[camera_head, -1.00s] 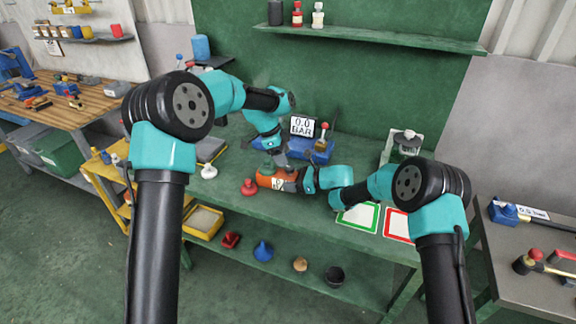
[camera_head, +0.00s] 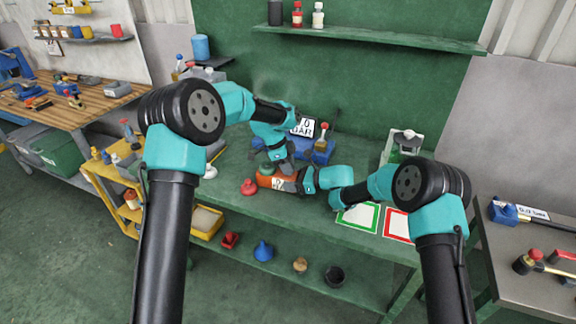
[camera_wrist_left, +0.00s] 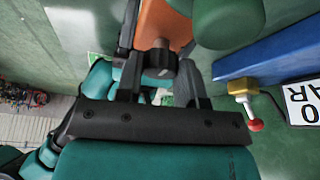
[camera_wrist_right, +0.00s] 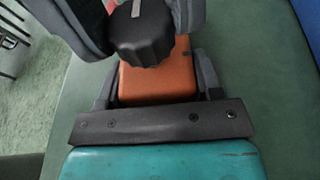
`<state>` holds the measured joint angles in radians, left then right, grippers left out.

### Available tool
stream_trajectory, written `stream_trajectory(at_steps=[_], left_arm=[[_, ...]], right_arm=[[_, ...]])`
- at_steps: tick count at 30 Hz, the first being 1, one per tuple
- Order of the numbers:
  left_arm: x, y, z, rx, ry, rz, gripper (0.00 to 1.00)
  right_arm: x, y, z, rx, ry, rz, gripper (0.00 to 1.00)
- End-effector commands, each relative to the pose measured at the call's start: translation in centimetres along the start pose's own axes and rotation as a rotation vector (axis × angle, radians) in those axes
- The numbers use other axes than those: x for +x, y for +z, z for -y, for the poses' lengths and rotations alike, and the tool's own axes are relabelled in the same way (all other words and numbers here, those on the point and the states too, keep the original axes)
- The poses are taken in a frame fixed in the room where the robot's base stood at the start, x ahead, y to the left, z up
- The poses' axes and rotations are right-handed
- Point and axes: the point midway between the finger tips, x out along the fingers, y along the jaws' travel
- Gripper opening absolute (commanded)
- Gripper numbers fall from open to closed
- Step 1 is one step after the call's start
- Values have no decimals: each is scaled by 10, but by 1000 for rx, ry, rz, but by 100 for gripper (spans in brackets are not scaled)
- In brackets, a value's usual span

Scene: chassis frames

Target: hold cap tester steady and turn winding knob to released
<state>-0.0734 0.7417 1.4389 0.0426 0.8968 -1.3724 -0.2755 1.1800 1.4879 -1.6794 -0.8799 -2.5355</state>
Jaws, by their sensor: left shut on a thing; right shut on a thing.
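The cap tester (camera_head: 264,182) is an orange body lying on the green bench, with a label on its front. Its black winding knob (camera_wrist_right: 140,35), with a grey mark on top, shows in the right wrist view; the left wrist view shows it too (camera_wrist_left: 157,62). My left gripper (camera_wrist_left: 160,75) is shut on the knob from above, one finger on each side. My right gripper (camera_head: 300,180) is shut on the orange body from the right; its fingers flank the body in the right wrist view (camera_wrist_right: 155,85).
A blue gauge unit (camera_head: 318,152) with a BAR display and a red-tipped lever stands just behind. Green-bordered (camera_head: 360,216) and red-bordered (camera_head: 397,225) cards lie to the right on the bench.

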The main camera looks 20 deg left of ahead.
Motion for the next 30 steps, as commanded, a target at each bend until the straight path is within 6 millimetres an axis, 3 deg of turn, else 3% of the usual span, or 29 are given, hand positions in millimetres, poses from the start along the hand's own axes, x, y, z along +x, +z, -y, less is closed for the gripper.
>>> stream_trajectory(at_steps=[6, 20, 30], left_arm=[[0, 0, 0, 0, 0, 0, 11], [0, 0, -1, -71, -29, 2, 11], [0, 0, -3, -286, -118, 2, 11]], right_arm=[[0, 0, 0, 0, -1, 0, 46], [0, 0, 0, 0, -1, 0, 46], [0, 0, 0, 0, -1, 0, 46]])
